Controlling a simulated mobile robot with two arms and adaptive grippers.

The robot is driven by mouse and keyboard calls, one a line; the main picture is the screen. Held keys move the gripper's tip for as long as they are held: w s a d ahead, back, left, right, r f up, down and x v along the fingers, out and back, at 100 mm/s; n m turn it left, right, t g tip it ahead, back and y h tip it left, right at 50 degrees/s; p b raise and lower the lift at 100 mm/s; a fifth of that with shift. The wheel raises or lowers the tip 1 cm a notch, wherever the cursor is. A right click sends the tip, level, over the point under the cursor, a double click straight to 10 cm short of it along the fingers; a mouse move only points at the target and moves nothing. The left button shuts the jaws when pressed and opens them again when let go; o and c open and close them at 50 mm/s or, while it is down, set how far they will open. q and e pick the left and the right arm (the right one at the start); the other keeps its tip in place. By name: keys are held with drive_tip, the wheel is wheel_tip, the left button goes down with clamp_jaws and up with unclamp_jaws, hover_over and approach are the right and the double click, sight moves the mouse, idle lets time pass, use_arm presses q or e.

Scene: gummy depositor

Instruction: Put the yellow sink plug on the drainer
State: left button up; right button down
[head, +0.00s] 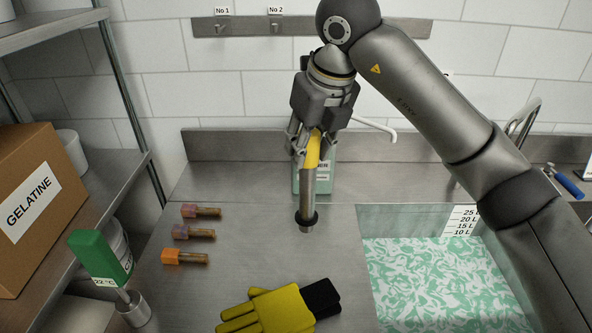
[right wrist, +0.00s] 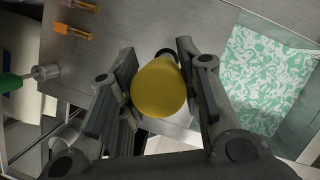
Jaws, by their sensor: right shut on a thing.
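The yellow sink plug is an upright metal tube (head: 308,197) with a yellow top and a dark ring near its lower end. My right gripper (head: 312,150) is shut around its yellow upper part. In the right wrist view, the round yellow top (right wrist: 159,87) sits between the two fingers (right wrist: 158,80). The plug's lower end shows over the bare steel drainer (head: 335,245), left of the sink; I cannot tell whether it touches. My left gripper is not in view.
The sink (head: 440,265) holds green-and-white marbled liquid. A pale green container (head: 327,180) stands behind the plug. Yellow gloves (head: 275,312) lie in front. Several small coloured-ended pieces (head: 185,257) lie at left, near a green-handled tool (head: 100,258). A gelatine box (head: 40,205) is on the shelf.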

drive_tip(key=w+a+f+p, duration=0.1)
drive_tip(key=w+f+p, duration=0.3)
drive_tip(key=f, duration=0.5)
drive_tip(key=shift+w+a+f, duration=0.25)
drive_tip(key=shift+w+a, duration=0.15)
drive_tip(key=shift+w, duration=0.7)
drive_tip(key=shift+f, duration=0.15)
drive_tip(key=c, duration=1)
unclamp_jaws()
